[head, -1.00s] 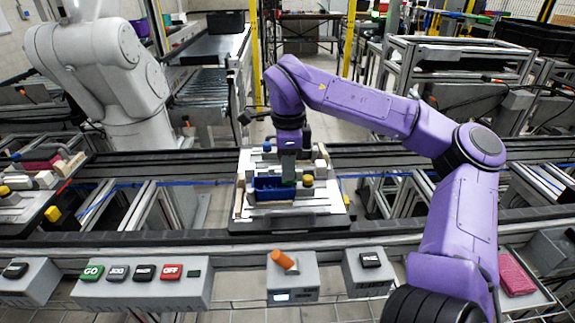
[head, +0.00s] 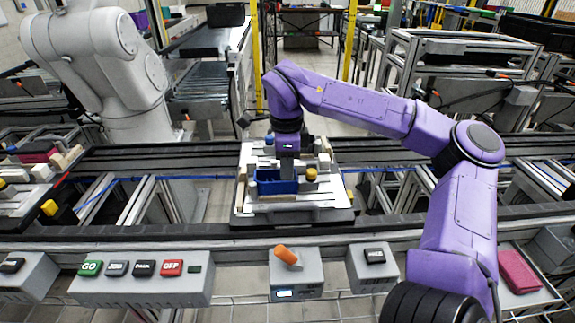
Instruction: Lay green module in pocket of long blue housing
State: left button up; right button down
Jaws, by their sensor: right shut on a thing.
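The long blue housing (head: 275,187) sits on the pallet fixture (head: 295,214) in the middle of the conveyor in the head view. My right gripper (head: 289,169) comes straight down at the housing's right half, with its fingertips behind the blue front wall. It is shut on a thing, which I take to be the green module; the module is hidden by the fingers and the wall. I cannot tell whether it touches the pocket floor. My left gripper is not in view.
A yellow-topped post (head: 311,174) stands close to the right of the housing, and pale blocks (head: 323,163) stand behind it. A control box with buttons (head: 143,290) and an orange-handled switch box (head: 297,272) line the front. Another loaded pallet (head: 25,196) is at left.

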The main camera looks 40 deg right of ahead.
jog(key=shift+p, duration=0.35)
dwell(0.5)
jog(key=shift+f, duration=0.65)
dwell(0.5)
jog(key=c, duration=1.4)
grip_release()
jog(key=shift+r+p, duration=1.25)
jog(key=shift+r, duration=0.1)
jog(key=o, duration=0.5)
jog(key=shift+o, duration=0.2)
